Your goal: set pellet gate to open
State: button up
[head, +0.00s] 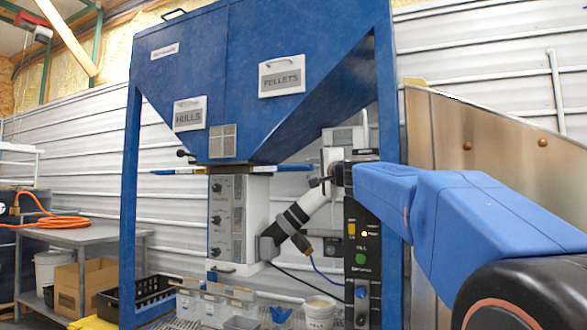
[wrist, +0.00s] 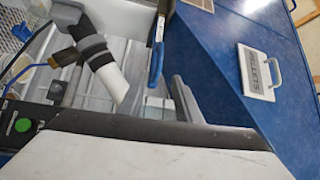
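The blue hopper (head: 235,60) carries a PELLETS label plate (head: 282,80), also seen sideways in the wrist view (wrist: 260,73). Below its outlet, a blue gate bar (head: 294,168) sticks out to the right, on the pellet side. A blue bar with a pale label, apparently a gate handle (wrist: 157,62), shows in the wrist view.
A HULLS plate (head: 189,115) and another blue bar (head: 172,171) are on the left. A white control box (head: 226,215) and a slanted white pipe (head: 312,205) stand below the outlet. A black button panel (head: 361,250) and a blue leg (head: 388,130) stand near my arm.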

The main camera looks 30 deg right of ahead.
aim_at(294, 167)
jog(key=w, duration=0.5)
jog(key=w+d+r, duration=0.1)
jog(key=w, duration=0.4)
jog(key=w+r, duration=0.1)
jog(key=w, duration=0.5)
jog(key=shift+w+d, duration=0.1)
jog(key=shift+d, duration=0.25)
grip_shut()
